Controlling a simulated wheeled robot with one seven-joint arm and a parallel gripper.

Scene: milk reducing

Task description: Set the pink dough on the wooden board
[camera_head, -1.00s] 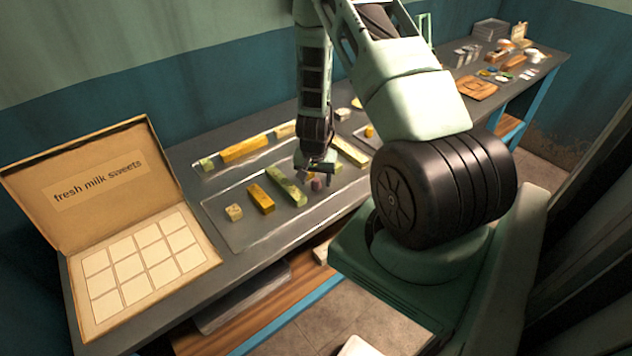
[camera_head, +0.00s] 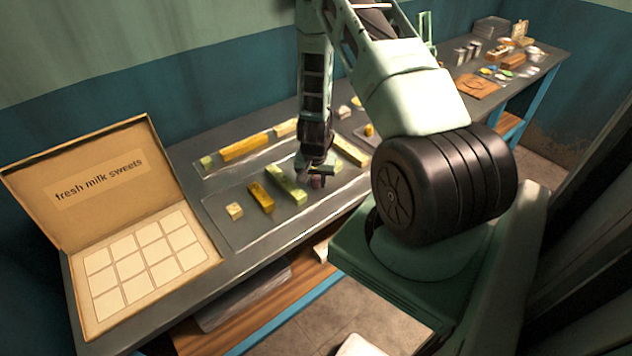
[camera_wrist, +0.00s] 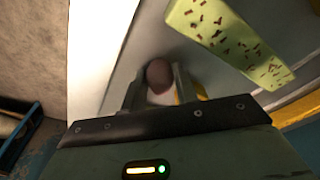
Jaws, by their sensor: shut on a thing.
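My gripper (camera_head: 316,175) is low over the near tray on the long grey table. In the wrist view my gripper (camera_wrist: 158,84) has its two fingers shut on the pink dough (camera_wrist: 159,73), a small rounded, dull pinkish-brown lump. The pink dough (camera_head: 317,182) shows only in part in the head view, just below the fingers. I cannot tell if it touches the tray. A flat brown board (camera_head: 478,87), likely the wooden board, lies far off at the table's back right with nothing clearly on it.
A green speckled bar (camera_head: 286,184) lies close left of my gripper; it also shows in the wrist view (camera_wrist: 225,38). An open sweets box (camera_head: 205,262) stands at left. Cups and small dishes surround the board.

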